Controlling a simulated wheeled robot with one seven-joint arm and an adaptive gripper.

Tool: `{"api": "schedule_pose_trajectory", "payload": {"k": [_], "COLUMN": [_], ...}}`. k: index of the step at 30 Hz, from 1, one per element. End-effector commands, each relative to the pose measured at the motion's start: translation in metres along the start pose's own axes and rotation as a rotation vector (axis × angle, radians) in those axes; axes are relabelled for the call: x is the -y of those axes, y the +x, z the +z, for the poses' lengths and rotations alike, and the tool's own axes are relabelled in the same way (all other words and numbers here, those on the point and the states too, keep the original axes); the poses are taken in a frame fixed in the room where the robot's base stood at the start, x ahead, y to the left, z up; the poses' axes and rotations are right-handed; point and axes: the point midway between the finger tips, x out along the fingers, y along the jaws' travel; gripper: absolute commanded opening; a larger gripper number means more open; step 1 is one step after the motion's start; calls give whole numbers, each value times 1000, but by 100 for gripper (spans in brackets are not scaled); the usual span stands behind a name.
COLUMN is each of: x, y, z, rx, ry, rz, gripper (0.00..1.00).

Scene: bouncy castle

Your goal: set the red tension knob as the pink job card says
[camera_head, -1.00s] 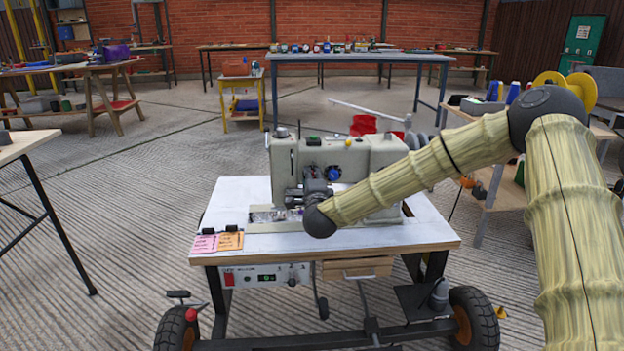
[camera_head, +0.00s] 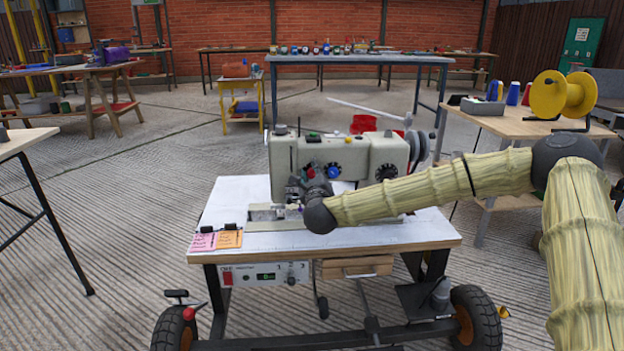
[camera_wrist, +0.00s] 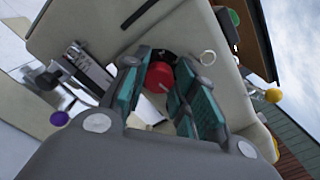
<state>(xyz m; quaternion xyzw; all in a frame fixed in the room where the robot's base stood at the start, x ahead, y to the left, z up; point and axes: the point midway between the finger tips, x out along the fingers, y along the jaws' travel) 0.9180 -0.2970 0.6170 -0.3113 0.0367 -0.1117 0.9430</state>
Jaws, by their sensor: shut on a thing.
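The red tension knob (camera_wrist: 159,76) is on the front of the pale sewing machine, seen between my fingers in the wrist view. It also shows as a small red spot in the head view (camera_head: 311,173). My gripper (camera_wrist: 158,88) has its teal finger pads on either side of the knob and is shut on it. A pale mark shows on the knob's face. The pink job card (camera_head: 203,242) lies at the table's left front beside an orange card (camera_head: 229,239). The writing is too small to read. My arm hides part of the machine's lower front.
A blue dial (camera_head: 333,171) sits right of the red knob on the sewing machine (camera_head: 374,157). The machine stands on a wheeled white-topped table (camera_head: 235,206). A control box (camera_head: 264,275) hangs below it. A bench with a yellow spool (camera_head: 562,95) is at right.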

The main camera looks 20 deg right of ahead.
Motion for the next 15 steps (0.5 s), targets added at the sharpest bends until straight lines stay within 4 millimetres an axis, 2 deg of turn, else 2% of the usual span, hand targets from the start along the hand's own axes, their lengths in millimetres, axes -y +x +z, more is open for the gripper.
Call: {"api": "schedule_pose_trajectory", "payload": {"k": [15], "x": [-1], "y": [0], "z": [-2], "rx": [-3], "ry": [115], "rz": [1], "gripper": [4]}}
